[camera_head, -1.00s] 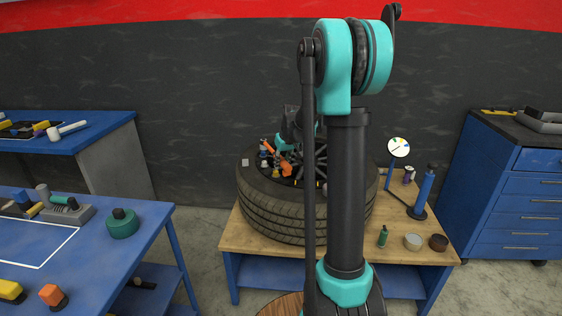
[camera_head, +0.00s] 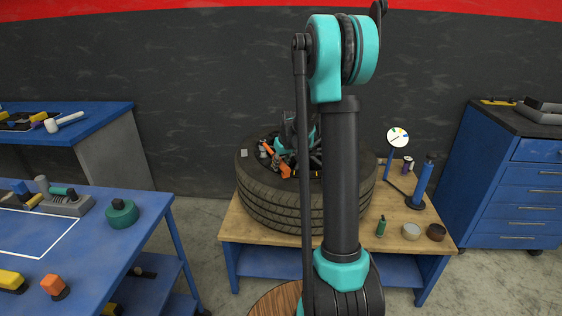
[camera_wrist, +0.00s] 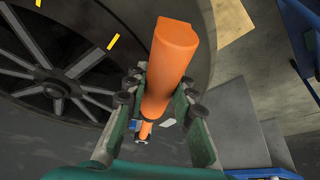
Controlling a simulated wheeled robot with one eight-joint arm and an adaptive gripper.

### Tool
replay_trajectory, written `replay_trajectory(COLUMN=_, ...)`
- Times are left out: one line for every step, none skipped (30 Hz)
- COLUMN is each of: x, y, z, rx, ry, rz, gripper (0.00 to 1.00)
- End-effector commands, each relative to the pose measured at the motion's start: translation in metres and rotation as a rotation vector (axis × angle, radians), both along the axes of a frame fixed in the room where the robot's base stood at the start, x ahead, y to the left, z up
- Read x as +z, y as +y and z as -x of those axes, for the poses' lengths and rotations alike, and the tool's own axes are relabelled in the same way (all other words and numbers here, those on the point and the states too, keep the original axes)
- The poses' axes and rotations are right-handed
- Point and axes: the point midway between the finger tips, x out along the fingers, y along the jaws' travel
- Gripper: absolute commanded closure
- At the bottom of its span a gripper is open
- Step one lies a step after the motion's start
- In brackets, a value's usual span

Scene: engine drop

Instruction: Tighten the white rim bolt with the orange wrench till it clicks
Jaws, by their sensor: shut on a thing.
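My gripper (camera_wrist: 160,92) is shut on the orange wrench (camera_wrist: 172,55), whose thick handle points toward the wrist camera. The wrench's far end shows small beside a white and blue bit in the wrist view; I cannot tell whether it sits on a bolt. In the head view the orange wrench (camera_head: 284,170) is over the left part of the wheel (camera_head: 270,207), which lies flat on a wooden-topped bench. My gripper and arm cover much of the rim there. I cannot pick out the white rim bolt for certain.
A gauge (camera_head: 398,138), a blue cylinder (camera_head: 423,182), a green bottle (camera_head: 381,226) and two small round containers stand right of the wheel. A blue table (camera_head: 85,255) with tools is at the left, a blue drawer cabinet (camera_head: 515,190) at the right.

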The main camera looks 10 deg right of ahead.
Motion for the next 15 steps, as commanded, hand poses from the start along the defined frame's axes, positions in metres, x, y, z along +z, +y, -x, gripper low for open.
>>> replay_trajectory(x=0.0005, y=0.0001, z=0.0001, rx=0.000, ry=0.000, rz=0.000, gripper=1.00)
replay_trajectory(x=0.0005, y=0.0001, z=0.0002, rx=0.000, ry=0.000, rz=0.000, gripper=1.00)
replay_trajectory(x=0.0005, y=0.0001, z=0.0002, rx=0.000, ry=0.000, rz=0.000, gripper=1.00)
replay_trajectory(x=0.0005, y=0.0001, z=0.0002, rx=0.000, ry=0.000, rz=0.000, gripper=1.00)
replay_trajectory(x=0.0005, y=0.0001, z=0.0002, rx=0.000, ry=0.000, rz=0.000, gripper=1.00)
replay_trajectory(x=0.0002, y=0.0001, z=0.0002, rx=0.000, ry=0.000, rz=0.000, gripper=1.00)
replay_trajectory(x=-0.0001, y=0.0001, z=0.0002, rx=0.000, ry=0.000, rz=0.000, gripper=1.00)
replay_trajectory(x=-0.0004, y=0.0001, z=0.0002, rx=0.000, ry=0.000, rz=0.000, gripper=1.00)
replay_trajectory(x=-0.0012, y=0.0001, z=0.0002, rx=0.000, ry=0.000, rz=0.000, gripper=1.00)
replay_trajectory(x=-0.0017, y=0.0000, z=0.0003, rx=0.000, ry=0.000, rz=0.000, gripper=1.00)
replay_trajectory(x=-0.0025, y=0.0000, z=0.0003, rx=0.000, ry=0.000, rz=0.000, gripper=1.00)
replay_trajectory(x=-0.0035, y=0.0000, z=0.0003, rx=0.000, ry=0.000, rz=0.000, gripper=1.00)
replay_trajectory(x=-0.0044, y=0.0000, z=0.0004, rx=0.000, ry=0.000, rz=0.000, gripper=1.00)
replay_trajectory(x=-0.0051, y=0.0000, z=0.0004, rx=0.000, ry=0.000, rz=0.000, gripper=1.00)
replay_trajectory(x=-0.0062, y=0.0000, z=0.0003, rx=0.000, ry=0.000, rz=0.000, gripper=1.00)
